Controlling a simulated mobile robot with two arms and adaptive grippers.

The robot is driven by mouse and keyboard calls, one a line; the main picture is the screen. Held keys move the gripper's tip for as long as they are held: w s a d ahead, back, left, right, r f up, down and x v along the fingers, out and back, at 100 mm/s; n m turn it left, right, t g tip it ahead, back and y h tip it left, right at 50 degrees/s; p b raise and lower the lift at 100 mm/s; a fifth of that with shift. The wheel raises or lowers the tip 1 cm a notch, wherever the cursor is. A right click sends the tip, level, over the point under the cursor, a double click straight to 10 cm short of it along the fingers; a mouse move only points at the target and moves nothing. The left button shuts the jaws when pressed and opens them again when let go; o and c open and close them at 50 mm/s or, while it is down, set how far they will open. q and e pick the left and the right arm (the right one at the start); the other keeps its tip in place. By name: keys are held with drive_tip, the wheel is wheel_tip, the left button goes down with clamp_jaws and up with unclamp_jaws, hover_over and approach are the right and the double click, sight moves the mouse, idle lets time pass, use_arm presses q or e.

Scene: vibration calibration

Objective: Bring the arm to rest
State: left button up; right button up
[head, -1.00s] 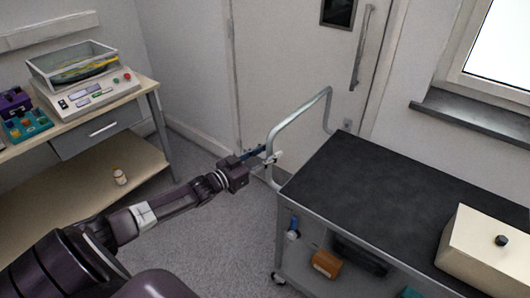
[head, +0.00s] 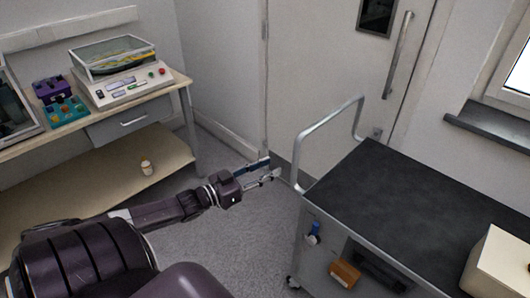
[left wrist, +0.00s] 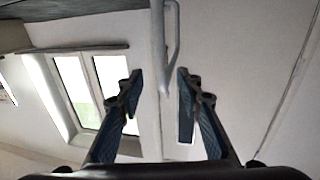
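My left arm reaches in from the lower left of the head view, held out over the floor. Its gripper (head: 264,172) is open and empty, in front of the door and just left of the cart's metal handle (head: 325,132). In the left wrist view the two fingers of this gripper (left wrist: 159,82) stand apart with nothing between them; a window, the wall and a long door handle show beyond them. My right arm and gripper are not in view.
A cart with a black top (head: 420,195) stands at the right with a cream box (head: 500,265) on it. A bench (head: 180,80) at the left bears a white device (head: 125,85) and a purple and teal unit (head: 58,105). Grey floor (head: 205,240) is clear between.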

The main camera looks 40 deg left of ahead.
use_arm(q)
drive_tip(key=shift+s+a, duration=0.1)
drive_tip(key=shift+s, duration=0.25)
drive_tip(key=shift+f, duration=0.1)
idle(0.3)
drive_tip(key=s+a+f+n+g+y, duration=0.15)
drive_tip(key=s+f, duration=0.25)
drive_tip(key=f, duration=0.6)
drive_tip(key=s+a+f+n+g+y, duration=0.1)
drive_tip(key=s+a+f+g+y, duration=0.15)
drive_tip(key=f, duration=0.85)
drive_tip(key=s+d+f+g+y, duration=0.1)
drive_tip(key=s+d+f+g, duration=0.1)
drive_tip(key=s+f, duration=0.5)
drive_tip(key=s+d+f+g, duration=0.2)
drive_tip(key=s+f, duration=0.2)
drive_tip(key=f, duration=0.5)
drive_tip(key=s+d+f+m+g, duration=0.1)
drive_tip(key=s+d+f+g, duration=0.3)
drive_tip(key=s+d+f, duration=0.4)
drive_tip(key=s+d+f+m+g+h, duration=0.1)
drive_tip(key=s+d+f+g, duration=0.3)
drive_tip(key=s+d+f, duration=0.5)
drive_tip(key=s+d, duration=0.4)
drive_tip(key=s, duration=0.5)
drive_tip(key=shift+s+d+g, duration=0.15)
drive_tip(key=shift+s+g, duration=0.15)
drive_tip(key=shift+s, duration=0.1)
